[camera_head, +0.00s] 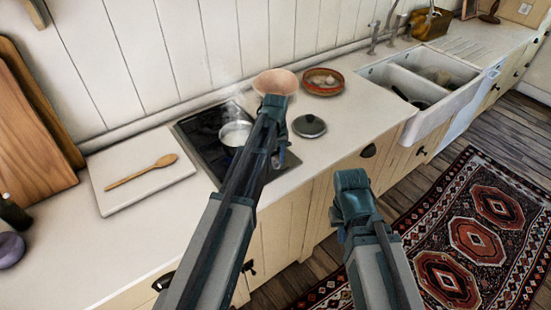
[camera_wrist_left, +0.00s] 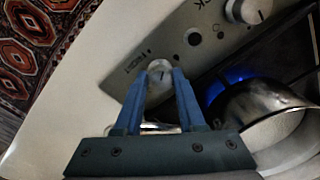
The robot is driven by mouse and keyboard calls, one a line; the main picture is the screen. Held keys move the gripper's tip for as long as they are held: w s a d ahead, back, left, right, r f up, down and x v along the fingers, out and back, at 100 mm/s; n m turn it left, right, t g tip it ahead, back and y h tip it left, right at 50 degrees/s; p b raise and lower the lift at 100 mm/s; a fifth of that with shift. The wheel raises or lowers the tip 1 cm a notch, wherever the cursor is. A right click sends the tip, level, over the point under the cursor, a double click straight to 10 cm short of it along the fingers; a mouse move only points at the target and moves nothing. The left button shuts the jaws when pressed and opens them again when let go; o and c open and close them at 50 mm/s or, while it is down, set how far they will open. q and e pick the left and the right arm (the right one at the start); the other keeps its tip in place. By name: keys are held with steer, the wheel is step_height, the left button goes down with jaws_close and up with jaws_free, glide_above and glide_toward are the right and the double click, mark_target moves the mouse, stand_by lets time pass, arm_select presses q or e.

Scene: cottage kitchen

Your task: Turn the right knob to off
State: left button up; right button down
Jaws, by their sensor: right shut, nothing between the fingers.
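A round metal knob (camera_wrist_left: 160,68) sits on the stove's silver control panel (camera_wrist_left: 205,50), beside printed lettering. A second knob (camera_wrist_left: 250,10) with a dark mark is at the upper right in the wrist view. My left gripper (camera_head: 278,160) points down at the stove (camera_head: 195,130). Its fingers are apart, one on each side of the first knob; I cannot tell whether they touch it. A blue flame (camera_wrist_left: 237,74) burns beneath the metal pot (camera_wrist_left: 262,108). My right gripper (camera_head: 342,234) is shut and empty, in front of the counter. The knobs are hidden in the head view.
The steaming pot (camera_head: 235,133) stands on the stove close to my left arm. A dark lid (camera_head: 309,126), a pink bowl (camera_head: 275,82) and a brown dish (camera_head: 323,81) are nearby. A white board (camera_head: 130,190) with a wooden spoon (camera_head: 142,171) lies left.

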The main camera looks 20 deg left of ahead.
arm_select(q)
jaws_close()
steer(key=shift+m, duration=0.3)
steer(key=m, duration=0.3)
steer(key=shift+a+m, duration=0.15)
steer(key=shift+m, duration=1.85)
steer(key=o, duration=0.7)
jaws_free()
